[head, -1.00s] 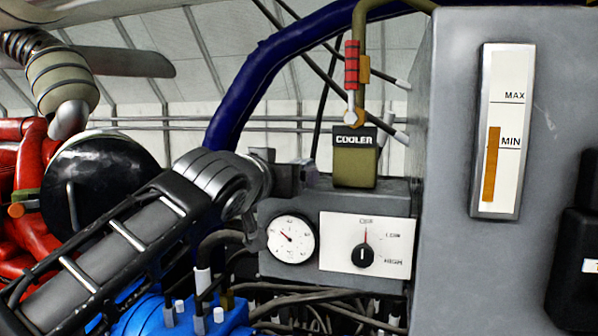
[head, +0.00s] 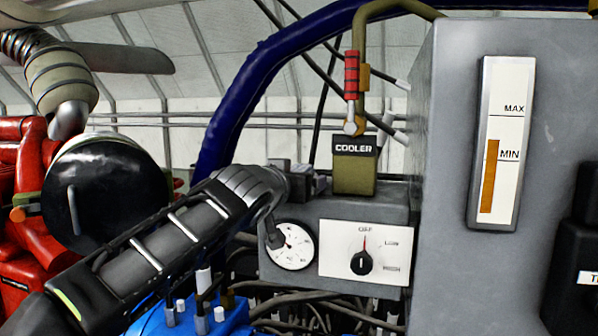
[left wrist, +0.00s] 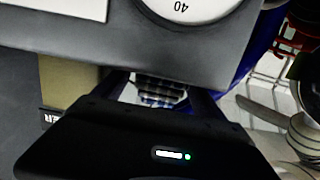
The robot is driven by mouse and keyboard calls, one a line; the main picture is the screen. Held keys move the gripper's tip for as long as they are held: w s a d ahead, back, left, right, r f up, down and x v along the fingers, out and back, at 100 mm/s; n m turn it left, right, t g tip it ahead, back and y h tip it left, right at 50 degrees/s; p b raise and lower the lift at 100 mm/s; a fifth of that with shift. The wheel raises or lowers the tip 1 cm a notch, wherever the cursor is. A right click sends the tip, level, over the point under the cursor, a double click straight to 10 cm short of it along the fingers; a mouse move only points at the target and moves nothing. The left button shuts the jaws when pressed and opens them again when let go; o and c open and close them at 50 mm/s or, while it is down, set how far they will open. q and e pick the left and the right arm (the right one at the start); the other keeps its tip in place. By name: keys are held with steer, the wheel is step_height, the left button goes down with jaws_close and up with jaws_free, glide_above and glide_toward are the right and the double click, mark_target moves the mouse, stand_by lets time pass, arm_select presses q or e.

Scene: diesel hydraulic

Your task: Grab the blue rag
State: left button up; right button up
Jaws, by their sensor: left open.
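A dark blue and white checkered cloth, the blue rag (left wrist: 160,92), shows in the left wrist view, in the gap between my left gripper's two fingers. My left gripper (head: 300,182) is open, with its fingers to either side of the rag; I cannot tell whether they touch it. In the head view it is over the top left of the grey control box, left of the COOLER block, and mostly hides the rag. My right gripper is in neither view.
The olive COOLER block (head: 354,170) stands on the grey box, close right of my gripper. A round gauge (head: 298,252) and dial panel (head: 362,252) are on its front. A tall grey tank (head: 455,130) rises at right; a blue pipe (head: 235,105) arches behind.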

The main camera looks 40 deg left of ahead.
arm_select(q)
steer(key=shift+w+a+f, duration=0.1)
steer(key=shift+w+a, duration=0.05)
steer(key=shift+w, duration=0.3)
steer(key=shift+c, duration=0.5)
steer(key=c, duration=1.4)
